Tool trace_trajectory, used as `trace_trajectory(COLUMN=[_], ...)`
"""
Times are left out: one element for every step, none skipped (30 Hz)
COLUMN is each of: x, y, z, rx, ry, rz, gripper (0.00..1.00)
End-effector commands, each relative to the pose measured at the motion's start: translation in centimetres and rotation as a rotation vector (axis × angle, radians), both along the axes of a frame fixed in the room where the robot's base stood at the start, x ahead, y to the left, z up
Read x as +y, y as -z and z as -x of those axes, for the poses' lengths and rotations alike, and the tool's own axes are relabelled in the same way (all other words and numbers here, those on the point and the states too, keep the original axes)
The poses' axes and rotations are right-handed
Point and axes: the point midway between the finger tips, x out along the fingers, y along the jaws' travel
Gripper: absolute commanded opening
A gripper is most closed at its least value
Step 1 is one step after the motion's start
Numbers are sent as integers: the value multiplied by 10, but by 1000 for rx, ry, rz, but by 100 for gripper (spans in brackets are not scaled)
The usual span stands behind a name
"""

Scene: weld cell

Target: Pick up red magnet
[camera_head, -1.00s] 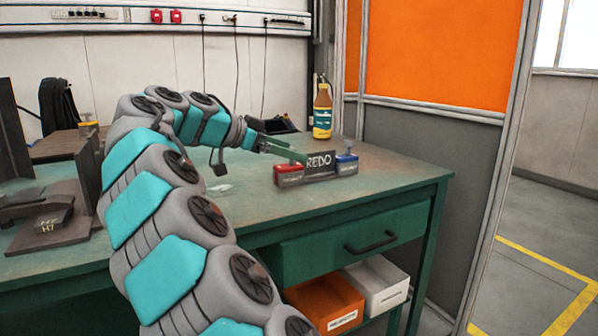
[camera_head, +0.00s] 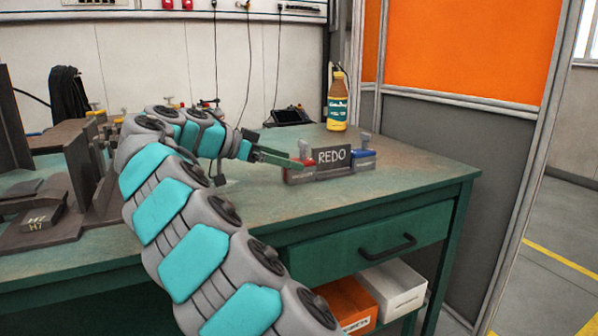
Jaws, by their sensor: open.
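The red magnet (camera_head: 301,173) sits on the green workbench, at the left end of a dark REDO sign (camera_head: 332,159). It has a red top, a grey lower part and a small grey knob above. My gripper (camera_head: 296,161) is open, with green fingers reaching in from the left at the height of the magnet's top. The fingers overlap the magnet's upper left in the picture; I cannot tell whether they touch it. A similar blue magnet (camera_head: 361,161) stands at the right end of the sign.
The workbench (camera_head: 400,178) is clear right of the magnets. A bottle (camera_head: 337,103) and a dark tablet-like device (camera_head: 288,116) stand behind. Dark fixtures and an H7 block (camera_head: 41,219) lie left. Orange (camera_head: 347,305) and white (camera_head: 396,288) bins sit below the drawer.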

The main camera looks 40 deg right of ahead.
Motion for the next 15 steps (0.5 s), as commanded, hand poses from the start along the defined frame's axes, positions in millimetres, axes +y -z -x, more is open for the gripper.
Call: trace_trajectory(x=[-6,-9,-14,-17,-22,-27,-29,-31,-33,-34,-35,-35,-35,-35,-35], y=[2,3,6,7,9,11,12,13,14,14,15,15,15,15,15], z=[3,4,6,8,9,9,10,10,10,11,11,11,10,10,10], rx=[0,0,0,1,1,0,-2,-2,-3,-3,-3,-3,-3,-3,-3], ry=[1,1,3,6,6,4,2,1,0,0,0,0,0,-1,0], rz=[1,1,1,1,1,1,2,2,1,1,1,0,0,1,1], gripper=[92,92,92,92,92,92,92,92,92,92,92,92,92,92,92])
